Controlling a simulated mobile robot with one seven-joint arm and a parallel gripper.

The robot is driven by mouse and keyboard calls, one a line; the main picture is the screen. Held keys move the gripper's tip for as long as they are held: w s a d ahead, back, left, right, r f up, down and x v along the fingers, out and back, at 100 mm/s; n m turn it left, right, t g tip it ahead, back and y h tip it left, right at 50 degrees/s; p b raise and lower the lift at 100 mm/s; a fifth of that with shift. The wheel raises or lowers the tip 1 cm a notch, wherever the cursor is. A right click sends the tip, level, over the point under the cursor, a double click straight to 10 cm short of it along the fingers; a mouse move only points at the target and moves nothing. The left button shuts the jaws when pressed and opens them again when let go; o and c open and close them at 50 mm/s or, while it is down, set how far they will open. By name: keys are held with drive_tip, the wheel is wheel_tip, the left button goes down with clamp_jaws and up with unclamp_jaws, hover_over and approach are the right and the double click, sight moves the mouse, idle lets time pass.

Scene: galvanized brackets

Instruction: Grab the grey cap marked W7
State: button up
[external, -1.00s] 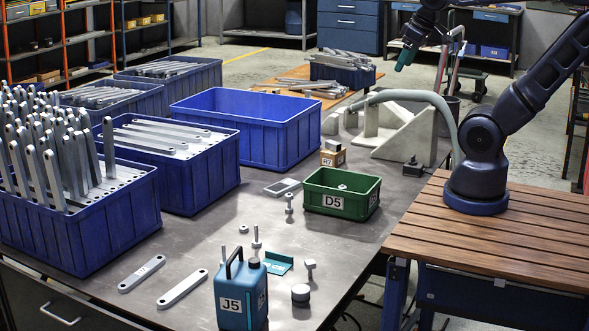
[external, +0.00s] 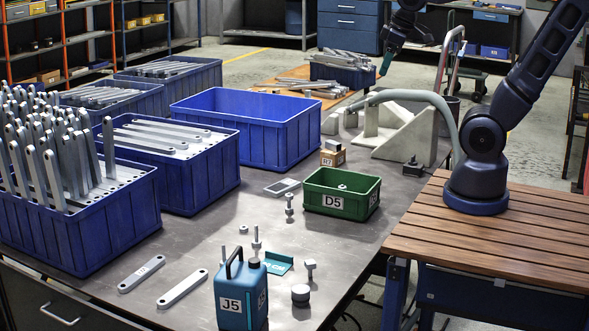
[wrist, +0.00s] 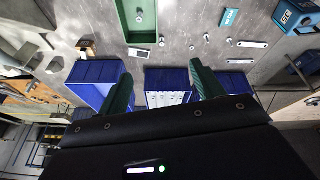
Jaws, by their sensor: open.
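A short dark grey round cap (external: 300,293) lies near the front right edge of the metal table, right of the blue J5 can (external: 230,300). No W7 mark is readable on it. A small grey ring-like piece (external: 243,230) and small bolt-like pieces (external: 290,205) also stand on the table. My gripper (external: 387,62) is high at the back, far from the cap. In the wrist view its two green fingers (wrist: 160,72) are spread apart with nothing between them.
A green D5 bin (external: 330,206) stands mid-table. Large blue crates (external: 195,175) line the left, one empty (external: 250,130). A concrete block and grey hose (external: 400,98) stand at the back right. The front middle has bare metal (external: 190,240).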

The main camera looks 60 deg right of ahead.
drive_tip(key=w+a+f+n+g, duration=0.1)
drive_tip(key=w+a+f+n, duration=0.45)
drive_tip(key=w+a, duration=0.45)
drive_tip(key=n+g+h, duration=0.1)
drive_tip(key=n+g, duration=0.1)
drive_tip(key=n, duration=1.5)
hover_over(301, 289)
wheel_tip(301, 289, down, 31)
drive_tip(key=shift+s+a+f, duration=0.3)
drive_tip(key=shift+a+f, duration=0.25)
drive_tip(key=shift+f, duration=0.15)
drive_tip(key=shift+w+d+f, duration=0.1)
drive_tip(key=shift+d+f, duration=0.1)
drive_tip(key=shift+f, duration=1.5)
drive_tip(key=shift+w+d+f, duration=0.15)
drive_tip(key=shift+d+f, duration=0.05)
drive_tip(key=shift+f, duration=1.45)
drive_tip(key=shift+w+d+f, duration=0.1)
drive_tip(key=shift+d+f, duration=0.1)
drive_tip(key=shift+f, duration=1.5)
drive_tip(key=c, duration=1.1)
